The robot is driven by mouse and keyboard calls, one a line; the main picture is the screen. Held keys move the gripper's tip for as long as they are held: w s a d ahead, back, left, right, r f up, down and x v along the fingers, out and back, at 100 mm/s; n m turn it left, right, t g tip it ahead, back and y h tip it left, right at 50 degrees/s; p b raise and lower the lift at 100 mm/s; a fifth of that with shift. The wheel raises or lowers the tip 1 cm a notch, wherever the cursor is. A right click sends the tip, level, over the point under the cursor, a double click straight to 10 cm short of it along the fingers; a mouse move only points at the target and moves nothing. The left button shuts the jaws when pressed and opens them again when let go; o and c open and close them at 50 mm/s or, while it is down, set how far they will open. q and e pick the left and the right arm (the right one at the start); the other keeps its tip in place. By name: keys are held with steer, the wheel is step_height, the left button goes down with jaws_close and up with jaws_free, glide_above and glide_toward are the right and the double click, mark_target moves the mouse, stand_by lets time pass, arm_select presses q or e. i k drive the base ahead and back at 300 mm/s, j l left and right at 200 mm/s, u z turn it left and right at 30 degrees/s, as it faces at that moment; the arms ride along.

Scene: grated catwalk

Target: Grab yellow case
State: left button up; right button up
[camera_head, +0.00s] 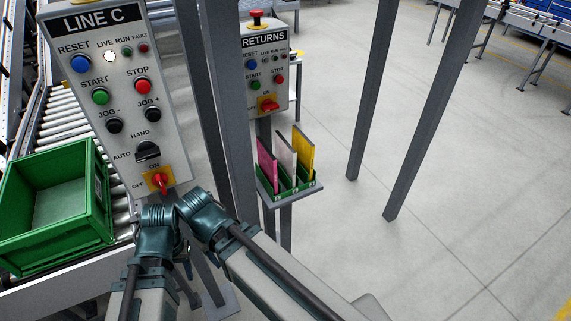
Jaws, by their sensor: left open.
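A yellow case (304,155) stands upright in a small green rack (291,192) below the RETURNS panel. It is the rightmost of three thin cases. Its lower end is hidden in the rack. My left gripper (189,272) shows only in part, small and dark beside my teal arm joints at the bottom left of centre. It is open, well to the left of the rack and apart from the yellow case. My right gripper does not show.
A pink case (267,164) and a pale case (287,160) stand left of the yellow one. The LINE C panel (115,95), RETURNS panel (266,68) and grey posts (232,110) stand nearby. A green crate (60,244) sits on the roller conveyor (62,118). Floor at right is clear.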

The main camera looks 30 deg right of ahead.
mark_target(305, 149)
steer(key=l+z, duration=0.1)
steer(key=z, duration=0.8)
steer(key=l+z, duration=0.1)
steer(key=z, duration=0.35)
steer(key=i+z, duration=0.1)
steer(key=z, duration=0.3)
steer(key=i+j, duration=0.1)
steer(key=j, duration=0.3)
